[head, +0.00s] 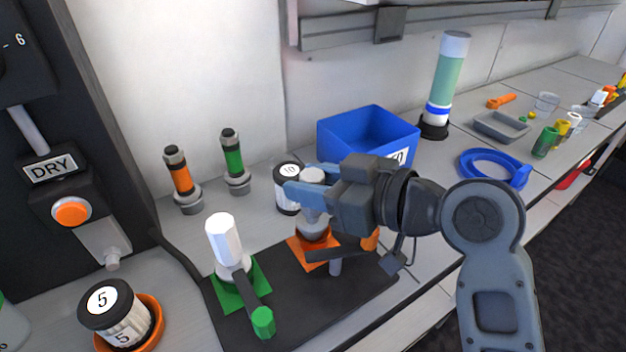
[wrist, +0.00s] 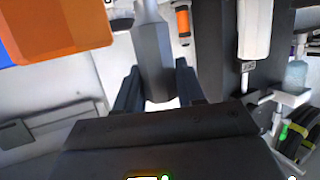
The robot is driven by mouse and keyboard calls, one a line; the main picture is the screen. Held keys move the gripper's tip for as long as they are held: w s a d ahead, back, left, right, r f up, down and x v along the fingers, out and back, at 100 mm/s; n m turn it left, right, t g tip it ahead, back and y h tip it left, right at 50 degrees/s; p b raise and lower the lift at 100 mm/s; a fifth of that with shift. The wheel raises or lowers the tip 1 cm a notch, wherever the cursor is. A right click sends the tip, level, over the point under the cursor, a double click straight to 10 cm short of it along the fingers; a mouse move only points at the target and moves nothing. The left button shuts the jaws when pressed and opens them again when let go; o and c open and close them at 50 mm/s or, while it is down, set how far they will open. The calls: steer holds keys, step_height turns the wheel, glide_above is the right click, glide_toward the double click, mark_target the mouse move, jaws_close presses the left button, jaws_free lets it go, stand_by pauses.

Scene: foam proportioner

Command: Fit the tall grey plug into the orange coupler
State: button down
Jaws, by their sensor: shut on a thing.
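My gripper (head: 307,192) is shut on the tall grey plug (head: 315,212). In the wrist view the plug (wrist: 153,55) is a grey faceted body between the two fingers (wrist: 157,88). In the head view it is upright, directly over the orange coupler (head: 312,233) on its orange square plate. The gripper covers part of the plug, and I cannot tell whether its lower end is in the coupler or just above it. The coupler's dark lever ends in an orange knob (head: 370,239) to the right.
A white faceted plug (head: 223,240) stands in a green-plated coupler on the same dark mat (head: 345,292), left of my gripper. A jar marked 10 (head: 286,190) and a blue bin (head: 350,128) are close behind. Orange and green cylinders (head: 234,158) stand behind left.

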steer(key=c, duration=0.7)
jaws_free()
steer(key=b+v, duration=0.1)
steer(key=v, duration=1.1)
steer(key=shift+r, duration=0.1)
